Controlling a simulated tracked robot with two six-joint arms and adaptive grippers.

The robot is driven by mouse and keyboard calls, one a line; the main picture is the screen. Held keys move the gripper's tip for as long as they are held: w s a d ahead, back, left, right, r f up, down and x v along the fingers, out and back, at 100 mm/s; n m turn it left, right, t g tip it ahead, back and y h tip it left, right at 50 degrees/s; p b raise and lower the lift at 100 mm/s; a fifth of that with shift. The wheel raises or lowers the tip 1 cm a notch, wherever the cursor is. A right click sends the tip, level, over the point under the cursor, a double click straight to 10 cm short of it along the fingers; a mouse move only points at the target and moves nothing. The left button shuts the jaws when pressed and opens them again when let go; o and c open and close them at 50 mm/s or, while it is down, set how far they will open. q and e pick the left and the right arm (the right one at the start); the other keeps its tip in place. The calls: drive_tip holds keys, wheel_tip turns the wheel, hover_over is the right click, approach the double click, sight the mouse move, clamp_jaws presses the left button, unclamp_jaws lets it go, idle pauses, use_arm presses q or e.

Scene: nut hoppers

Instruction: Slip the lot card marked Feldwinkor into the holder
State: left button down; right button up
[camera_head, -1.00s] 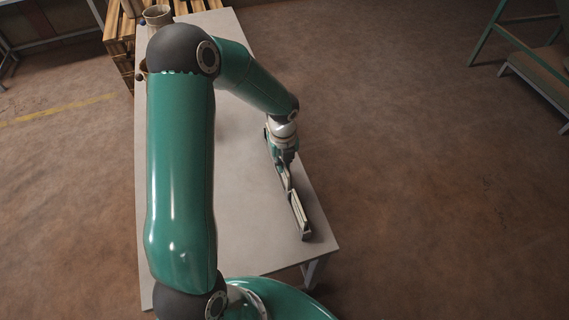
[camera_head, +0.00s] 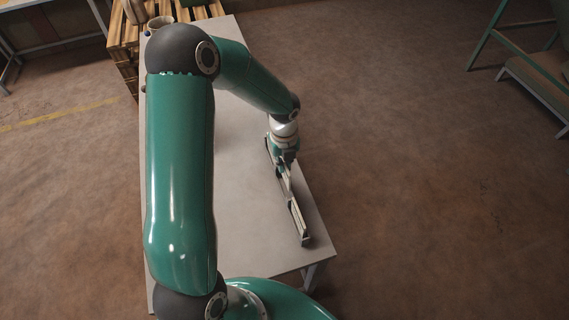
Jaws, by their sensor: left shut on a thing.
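My left gripper (camera_head: 285,163) is over the right edge of the pale table, small in the view and partly hidden by its own wrist. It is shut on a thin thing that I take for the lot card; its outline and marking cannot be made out. A long, narrow pale and dark rail (camera_head: 301,228), which looks like the holder, lies along the table's right edge, under and in front of the gripper. I cannot tell whether the card touches or is inside it. My right gripper is not in view.
The pale table (camera_head: 240,225) is bare in its middle and front. A wooden pallet (camera_head: 123,42) lies behind. A green-framed rack (camera_head: 535,70) stands at the far right, with open floor between.

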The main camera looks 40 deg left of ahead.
use_arm(q)
drive_tip(key=shift+r, duration=0.2)
drive_tip(key=s+a, duration=0.4)
drive_tip(key=s, duration=0.5)
drive_tip(key=shift+a+p, duration=0.35)
drive_tip(key=shift+p, duration=0.05)
idle(0.4)
drive_tip(key=shift+w+d, duration=0.1)
drive_tip(key=shift+w, duration=0.05)
idle(1.2)
